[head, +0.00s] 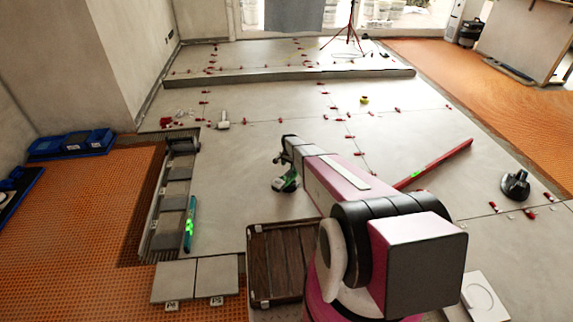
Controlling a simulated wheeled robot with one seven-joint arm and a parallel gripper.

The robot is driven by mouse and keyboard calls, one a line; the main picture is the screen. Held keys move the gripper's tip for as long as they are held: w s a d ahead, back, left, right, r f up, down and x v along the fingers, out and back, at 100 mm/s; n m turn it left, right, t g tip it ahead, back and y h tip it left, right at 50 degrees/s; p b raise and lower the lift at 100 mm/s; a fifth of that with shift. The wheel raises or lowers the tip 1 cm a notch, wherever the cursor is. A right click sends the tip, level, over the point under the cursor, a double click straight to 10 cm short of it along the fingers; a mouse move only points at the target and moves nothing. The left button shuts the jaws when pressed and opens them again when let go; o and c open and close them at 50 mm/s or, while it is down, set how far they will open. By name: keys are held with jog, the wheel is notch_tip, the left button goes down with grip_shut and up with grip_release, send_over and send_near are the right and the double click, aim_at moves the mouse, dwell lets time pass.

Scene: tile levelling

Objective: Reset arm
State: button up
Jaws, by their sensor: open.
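My arm reaches forward from the lower right over the grey tiled floor (240,160). My gripper (285,183) is at the far end of the arm, low over the tiles near the middle of the picture. It is open. A small green and black part shows there; I cannot tell whether it belongs to the gripper or lies behind it. The fingertips are small and partly hidden by the arm's end. I see nothing clearly held.
A red level (437,163) lies right of my arm, a black suction cup (515,186) farther right. A teal level (190,225) lies by narrow tiles at left. A brown slatted crate (278,265) stands beside my base. Blue trays (72,144) are far left; a tripod (350,28) stands behind.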

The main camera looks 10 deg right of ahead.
jog(key=shift+s+r, duration=0.1)
jog(key=shift+r, duration=0.25)
jog(key=s+r+n, duration=0.4)
jog(key=s+r, duration=1.3)
jog(key=s, duration=0.3)
jog(key=s+r+n, duration=0.5)
jog(key=s+r, duration=1.1)
jog(key=s, duration=0.3)
jog(key=shift+s+d+r, duration=0.2)
jog(key=shift+s+r, duration=0.15)
jog(key=shift+r, duration=0.05)
